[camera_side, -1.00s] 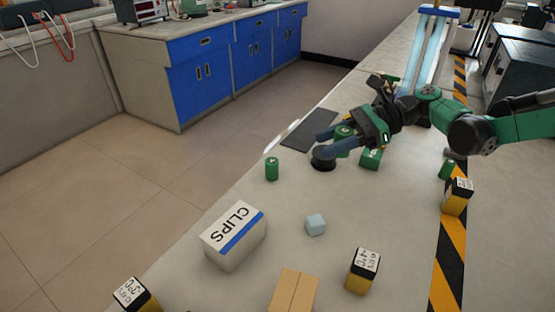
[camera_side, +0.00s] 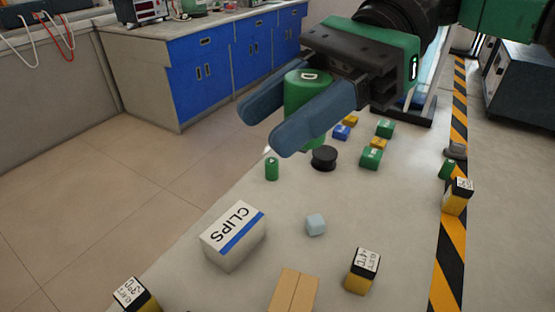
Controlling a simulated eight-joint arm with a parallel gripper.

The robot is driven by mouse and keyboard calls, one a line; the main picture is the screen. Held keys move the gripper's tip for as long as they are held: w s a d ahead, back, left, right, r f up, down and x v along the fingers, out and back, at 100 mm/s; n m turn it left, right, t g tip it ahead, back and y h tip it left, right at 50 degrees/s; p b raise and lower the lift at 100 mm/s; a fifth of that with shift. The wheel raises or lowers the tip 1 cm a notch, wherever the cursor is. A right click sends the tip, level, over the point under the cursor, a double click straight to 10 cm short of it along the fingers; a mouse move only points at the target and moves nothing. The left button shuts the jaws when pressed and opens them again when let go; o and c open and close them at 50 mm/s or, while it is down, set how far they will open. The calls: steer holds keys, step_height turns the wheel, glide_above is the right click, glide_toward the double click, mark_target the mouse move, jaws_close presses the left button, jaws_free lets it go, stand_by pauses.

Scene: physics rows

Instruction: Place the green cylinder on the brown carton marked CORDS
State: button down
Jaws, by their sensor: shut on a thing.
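My gripper (camera_side: 274,128) is shut on a green cylinder (camera_side: 306,92), which stands upright between its two blue-grey fingers, raised well above the table and close to the camera. A plain brown carton (camera_side: 294,291) is at the bottom edge of the picture, partly cut off; no marking shows on the part I see. Two other small green cylinders stand on the table: one left of centre (camera_side: 272,169), one at the right by the striped tape (camera_side: 447,169).
A black round piece (camera_side: 324,158) and several coloured blocks (camera_side: 371,158) lie behind. The table's edge runs along the left.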

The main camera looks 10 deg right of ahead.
mark_target(283, 303)
steer(key=shift+n+g, duration=0.4)
steer(key=shift+g, duration=0.1)
steer(key=s+f, duration=0.1)
steer(key=f, duration=0.5)
steer(key=s+f, duration=0.1)
steer(key=f, duration=0.5)
steer(key=s+f, duration=0.1)
steer(key=f, duration=0.6)
steer(key=shift+a, duration=0.35)
steer(key=shift+f, duration=0.2)
steer(key=shift+c, duration=2.2)
jaws_free()
